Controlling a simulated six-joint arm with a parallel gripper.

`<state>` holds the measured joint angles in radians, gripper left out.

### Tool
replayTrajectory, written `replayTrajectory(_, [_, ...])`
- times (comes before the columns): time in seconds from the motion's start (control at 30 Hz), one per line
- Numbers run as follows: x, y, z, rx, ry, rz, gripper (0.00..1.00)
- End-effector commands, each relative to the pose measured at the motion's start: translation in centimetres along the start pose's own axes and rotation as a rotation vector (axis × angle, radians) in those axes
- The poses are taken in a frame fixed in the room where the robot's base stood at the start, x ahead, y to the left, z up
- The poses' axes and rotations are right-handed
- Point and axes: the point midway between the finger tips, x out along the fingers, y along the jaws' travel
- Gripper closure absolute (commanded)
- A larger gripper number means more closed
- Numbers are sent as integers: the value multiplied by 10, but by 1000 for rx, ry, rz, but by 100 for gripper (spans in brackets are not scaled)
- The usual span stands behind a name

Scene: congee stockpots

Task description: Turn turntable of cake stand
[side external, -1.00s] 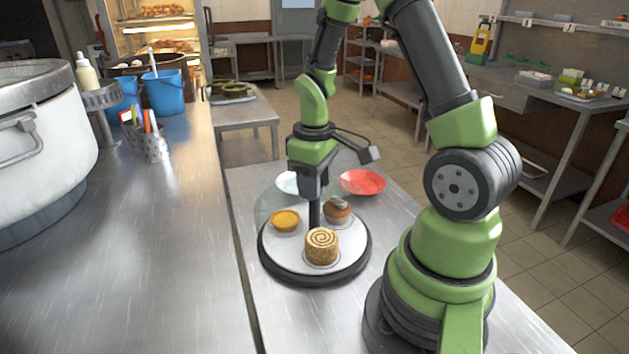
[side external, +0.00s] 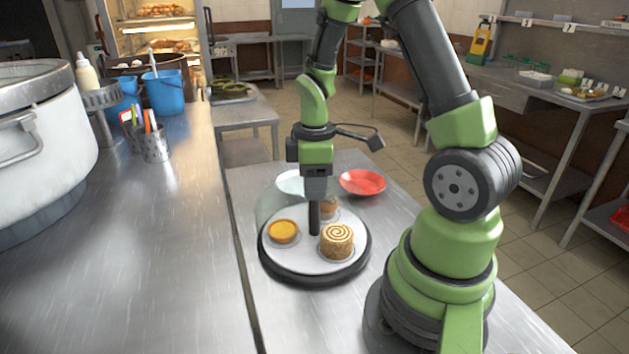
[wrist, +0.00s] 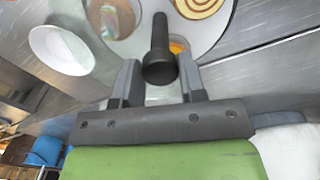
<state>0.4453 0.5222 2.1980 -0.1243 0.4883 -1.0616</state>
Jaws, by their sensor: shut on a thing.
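The cake stand's turntable (side external: 303,258) is a pale round disc on a dark base. A dark upright post (side external: 314,220) rises from its middle. A spiral roll (side external: 337,241) sits front right, a yellow tart (side external: 283,231) front left, and a brown bun (side external: 328,206) at the back, partly hidden by the post. My gripper (side external: 316,192) points straight down above the disc and is shut on the post's upper part. In the wrist view, the post (wrist: 158,50) stands between my two fingers (wrist: 160,88), with the disc (wrist: 212,40) beyond.
A red dish (side external: 362,182) and a white bowl (side external: 291,184) stand just behind the turntable; the bowl also shows in the wrist view (wrist: 62,50). A clear, glassy shape (side external: 266,205) is at the turntable's back left. A large pot (side external: 45,130) stands on the left counter.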

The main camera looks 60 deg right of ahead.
Motion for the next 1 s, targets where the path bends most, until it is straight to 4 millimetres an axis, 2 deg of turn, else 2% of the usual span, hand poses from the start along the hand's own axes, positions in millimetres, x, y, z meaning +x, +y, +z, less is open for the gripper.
replayTrajectory(1.0, [0, 0, -1, -507, 2, 2, 100])
